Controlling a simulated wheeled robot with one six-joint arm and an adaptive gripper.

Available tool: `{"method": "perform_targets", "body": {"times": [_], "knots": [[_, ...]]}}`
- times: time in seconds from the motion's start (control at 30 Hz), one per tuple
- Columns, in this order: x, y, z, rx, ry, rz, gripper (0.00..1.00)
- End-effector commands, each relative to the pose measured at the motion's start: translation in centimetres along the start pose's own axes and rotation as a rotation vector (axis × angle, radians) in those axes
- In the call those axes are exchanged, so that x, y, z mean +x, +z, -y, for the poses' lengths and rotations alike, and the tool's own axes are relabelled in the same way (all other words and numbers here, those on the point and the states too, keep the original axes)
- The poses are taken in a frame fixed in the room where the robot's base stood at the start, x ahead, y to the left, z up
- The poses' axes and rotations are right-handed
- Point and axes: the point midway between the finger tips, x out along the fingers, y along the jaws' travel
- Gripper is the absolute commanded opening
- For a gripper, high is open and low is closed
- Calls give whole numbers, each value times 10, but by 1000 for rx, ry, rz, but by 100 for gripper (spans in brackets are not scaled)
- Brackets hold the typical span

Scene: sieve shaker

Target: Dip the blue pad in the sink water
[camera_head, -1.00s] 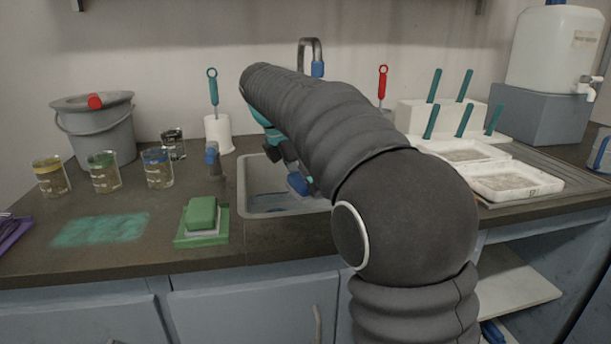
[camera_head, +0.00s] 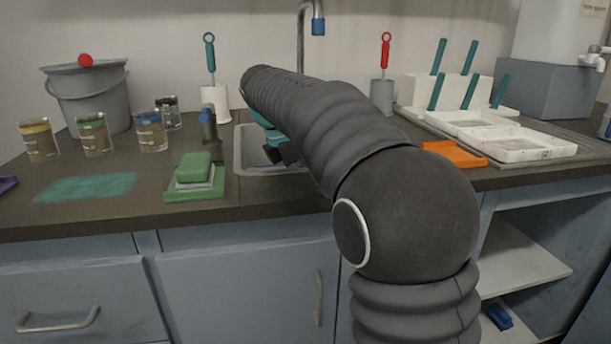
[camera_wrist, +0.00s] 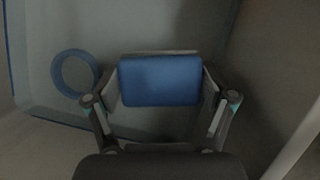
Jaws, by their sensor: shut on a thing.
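The blue pad (camera_wrist: 160,80) is held level between the two fingers of my gripper (camera_wrist: 160,97) in the wrist view. In the head view my gripper (camera_head: 281,153) reaches down into the metal sink (camera_head: 242,160); my arm covers much of the sink, and the pad is hidden there. The wrist view shows the dim grey sink inside (camera_wrist: 120,25) around the pad, with a blue ring (camera_wrist: 75,73) to its left. The water surface is not clear, and I cannot tell whether the pad touches it.
A green block on a green tray (camera_head: 195,194) stands left of the sink. A small tap (camera_head: 209,125) and a tall faucet (camera_head: 300,40) stand near the sink. Several beakers and a grey bucket (camera_head: 92,97) are at left. An orange item (camera_head: 453,154) lies right of my arm.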

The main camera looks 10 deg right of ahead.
Motion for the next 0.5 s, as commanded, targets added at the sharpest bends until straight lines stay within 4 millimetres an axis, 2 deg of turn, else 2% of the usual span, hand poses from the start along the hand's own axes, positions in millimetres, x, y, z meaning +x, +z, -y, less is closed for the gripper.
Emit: {"method": "perform_targets", "body": {"times": [0.2,0.5], "knots": [[23,-10,0,1,-1,0,55],[42,-18,0,0,0,0,55]]}}
